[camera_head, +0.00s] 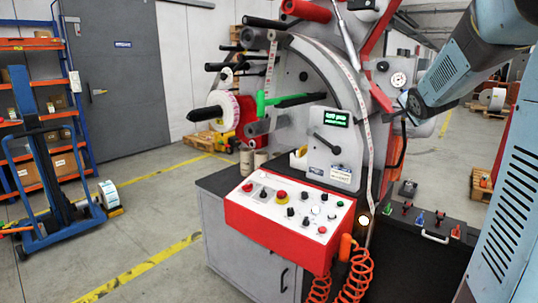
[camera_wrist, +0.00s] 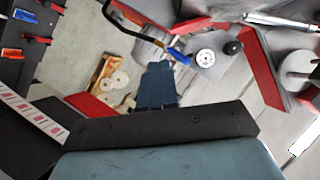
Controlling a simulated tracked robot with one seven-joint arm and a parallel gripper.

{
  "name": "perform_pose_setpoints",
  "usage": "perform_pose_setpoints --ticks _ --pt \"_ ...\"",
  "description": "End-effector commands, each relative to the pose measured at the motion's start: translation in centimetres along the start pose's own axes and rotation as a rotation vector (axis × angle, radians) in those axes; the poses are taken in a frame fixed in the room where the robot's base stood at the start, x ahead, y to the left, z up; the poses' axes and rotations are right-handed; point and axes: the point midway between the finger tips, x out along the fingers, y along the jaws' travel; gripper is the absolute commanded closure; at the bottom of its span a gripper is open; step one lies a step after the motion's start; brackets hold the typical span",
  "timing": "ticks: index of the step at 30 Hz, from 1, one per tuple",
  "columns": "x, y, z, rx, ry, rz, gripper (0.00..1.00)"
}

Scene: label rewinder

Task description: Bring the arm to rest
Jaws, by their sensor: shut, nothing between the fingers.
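My gripper (camera_wrist: 157,72) shows in the wrist view as two dark blue fingers side by side, shut and empty. Beyond them are grey floor and parts of the machine, and I see no contact. In the head view my blue-grey arm reaches in from the upper right, with its end beside the right side of the label rewinder (camera_head: 293,88). The fingers are hard to make out there. The rewinder is a grey and red machine with rollers, a label strip and a small green display.
A red control panel (camera_head: 290,215) with buttons fronts the grey cabinet. Orange coiled hoses (camera_head: 355,275) hang at its right. A dark bench top (camera_head: 425,250) with small tools lies right. A blue lift (camera_head: 55,200) and shelving stand left. Floor is open at front left.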

Motion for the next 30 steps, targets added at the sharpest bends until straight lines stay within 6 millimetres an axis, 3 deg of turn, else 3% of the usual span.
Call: perform_pose_setpoints --ticks 1,8,14,21,27,30 --pt "-1.9 -0.3 1.3 -0.064 -0.011 0.029 1.0" --pt "-10.0 1.2 6.2 -0.346 -0.107 0.174 1.0" --pt "-17.4 3.9 10.5 -0.571 -0.26 0.249 1.0" --pt "-26.3 8.3 15.7 -0.823 -0.517 0.243 1.0" --pt "-31.7 11.7 18.9 -0.982 -0.714 0.174 1.0" --pt "-33.1 12.6 19.7 -1.023 -0.77 0.144 1.0"
